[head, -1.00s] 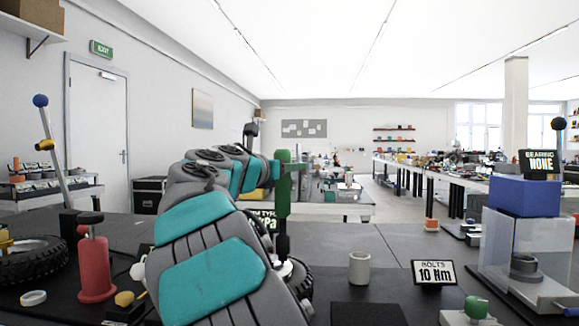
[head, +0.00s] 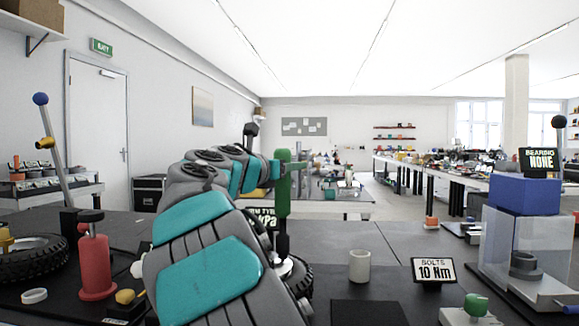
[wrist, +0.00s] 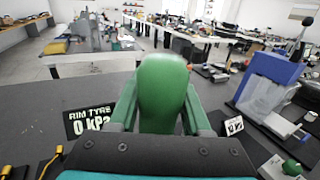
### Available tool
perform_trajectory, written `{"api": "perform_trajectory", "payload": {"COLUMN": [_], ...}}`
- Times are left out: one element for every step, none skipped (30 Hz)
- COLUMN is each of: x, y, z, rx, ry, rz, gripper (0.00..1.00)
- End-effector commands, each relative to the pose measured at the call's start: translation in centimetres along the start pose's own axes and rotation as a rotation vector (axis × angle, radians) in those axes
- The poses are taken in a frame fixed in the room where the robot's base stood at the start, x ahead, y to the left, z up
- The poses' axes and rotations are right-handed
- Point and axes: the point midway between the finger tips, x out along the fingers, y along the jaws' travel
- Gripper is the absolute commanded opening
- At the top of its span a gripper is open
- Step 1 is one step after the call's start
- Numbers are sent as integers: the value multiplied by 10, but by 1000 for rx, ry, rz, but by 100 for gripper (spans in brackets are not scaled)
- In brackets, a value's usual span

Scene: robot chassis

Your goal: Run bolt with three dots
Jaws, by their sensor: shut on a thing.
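My gripper (head: 283,172) is shut on a green-handled tool (head: 283,198), held upright; its dark lower end stands over the wheel (head: 292,272), which is mostly hidden behind my arm. The wrist view shows the green handle (wrist: 163,90) between my two fingers; the tool's lower end and the bolts are hidden there. A small sign (head: 434,270) reads "BOLTS 10 Nm". I cannot make out any bolt or its dots, nor whether the tool tip touches one.
A grey cup (head: 359,266) stands right of the wheel. A blue-topped press (head: 524,194) marked "BEARING NONE" stands at the right. A red bottle-like jack (head: 95,265) and a tyre (head: 32,258) are at the left. A "RIM TYRE" sign (wrist: 92,121) stands behind.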

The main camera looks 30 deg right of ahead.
Motion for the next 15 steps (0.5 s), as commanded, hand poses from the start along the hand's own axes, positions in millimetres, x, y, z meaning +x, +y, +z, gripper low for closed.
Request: {"api": "perform_trajectory", "payload": {"x": [1, 1, 1, 1, 1, 1, 1, 1, 1, 2, 2, 2, 2, 2, 2], "y": [0, 0, 0, 0, 0, 0, 0, 0, 0, 0, 0, 0, 0, 0, 0], "z": [-3, -3, -3, -3, -4, -4, -4, -4, -4, -4, -5, -5, -4, -3, -1], "rx": [-2, -2, -3, -3, -3, -3, -3, -3, -3, -3, -3, -3, -3, -3, -3], "ry": [5, 5, 5, 6, 6, 6, 6, 7, 7, 7, 7, 8, 8, 8, 8], "rz": [-2, -2, -2, -2, -2, -3, -3, -3, -3, -3, -3, -3, -3, -3, -3], "gripper": [0, 0, 0, 0, 0, 0, 0, 0, 0, 0, 0, 0, 0, 0, 0]}}
